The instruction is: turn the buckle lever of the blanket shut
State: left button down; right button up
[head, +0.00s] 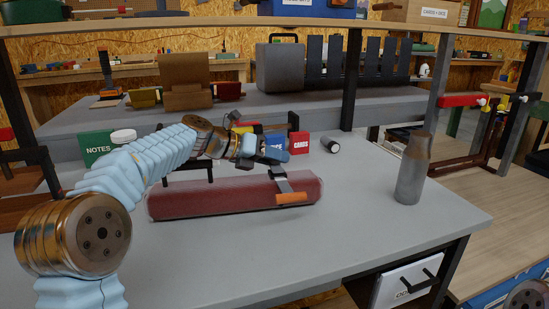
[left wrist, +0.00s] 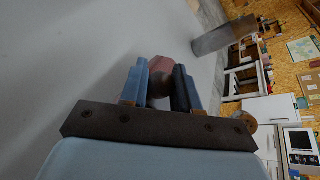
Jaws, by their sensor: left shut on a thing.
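The rolled dark red blanket (head: 215,197) lies lengthwise on the grey bench, and its end shows blurred between the fingers in the left wrist view (left wrist: 160,70). A strap with an orange piece (head: 292,198) crosses its right part. A grey buckle lever (head: 281,180) stands up from the strap, tilted, above the orange piece. My left gripper (head: 270,162) is at the upper end of the lever, shut on it. In the left wrist view the gripper (left wrist: 160,88) has its fingers a little apart around a dim piece. The fingers hide the lever's top. My right gripper is not in view.
A grey bottle (head: 411,170) stands upright to the right of the blanket. Behind are a green notes box (head: 98,150), a red cards box (head: 299,143) and a lying dark cylinder (head: 331,145). The bench in front of the blanket is clear.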

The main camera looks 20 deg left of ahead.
aim_at(275, 170)
pick_arm(q)
jog(key=c, duration=0.9)
grip_release()
jog(key=shift+o, duration=0.2)
jog(key=shift+r, duration=0.25)
notch_tip(275, 170, up, 3)
jog(key=shift+f, duration=0.15)
jog(key=s+r, duration=0.2)
jog(key=s+d+r, duration=0.1)
jog(key=s+r, duration=0.1)
jog(key=r, duration=0.1)
jog(key=shift+s+d+r, duration=0.2)
jog(key=shift+s+r, duration=0.05)
jog(key=shift+s, duration=0.05)
jog(key=s+d+r, duration=0.2)
jog(key=s+r, duration=0.2)
jog(key=s, duration=0.5)
jog(key=shift+d, duration=0.35)
jog(key=shift+r, duration=0.1)
